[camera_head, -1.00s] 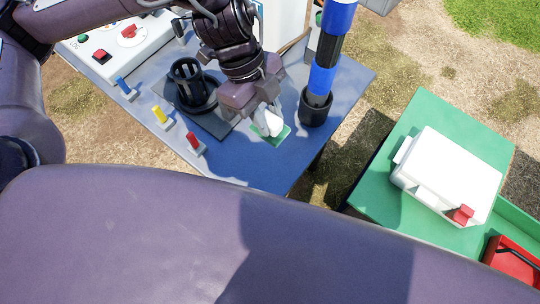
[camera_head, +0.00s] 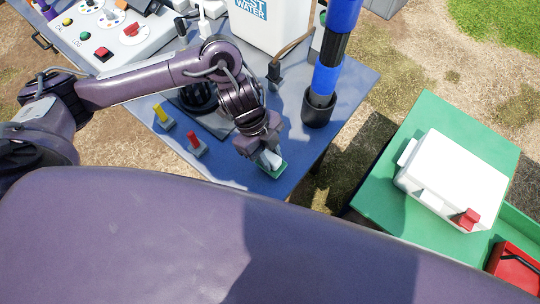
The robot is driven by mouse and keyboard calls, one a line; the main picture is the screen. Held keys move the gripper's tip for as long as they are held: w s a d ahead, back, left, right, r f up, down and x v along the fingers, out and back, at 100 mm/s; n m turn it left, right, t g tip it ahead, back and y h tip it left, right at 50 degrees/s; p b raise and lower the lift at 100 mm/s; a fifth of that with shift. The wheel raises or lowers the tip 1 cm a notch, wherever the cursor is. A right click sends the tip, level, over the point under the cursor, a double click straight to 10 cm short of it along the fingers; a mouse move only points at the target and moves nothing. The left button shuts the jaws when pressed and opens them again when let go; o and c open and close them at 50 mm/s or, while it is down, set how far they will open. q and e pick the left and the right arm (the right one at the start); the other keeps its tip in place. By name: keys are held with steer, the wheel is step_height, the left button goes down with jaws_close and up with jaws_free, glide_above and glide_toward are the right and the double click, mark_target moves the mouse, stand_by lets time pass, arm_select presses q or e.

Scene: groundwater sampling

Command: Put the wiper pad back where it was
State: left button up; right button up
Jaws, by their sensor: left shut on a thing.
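The wiper pad (camera_head: 275,170) appears as a small green slab with a white part on top. It is near the front edge of the blue table (camera_head: 348,90). My left gripper (camera_head: 267,157) points down and is shut on the pad's white part. The gripper hides some of the pad. I cannot tell whether the pad touches the table or is just above it. My right gripper is not in view.
A blue and black column in a black holder (camera_head: 319,108) stands right of the gripper. Red (camera_head: 195,144) and yellow (camera_head: 162,116) pegs stand to the left. A white container (camera_head: 270,22) is behind. A green table (camera_head: 380,190) holds a white box (camera_head: 455,178).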

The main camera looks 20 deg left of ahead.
arm_select(q)
step_height(320, 180, down, 2)
steer(key=o, duration=0.9)
steer(key=v, duration=1.2)
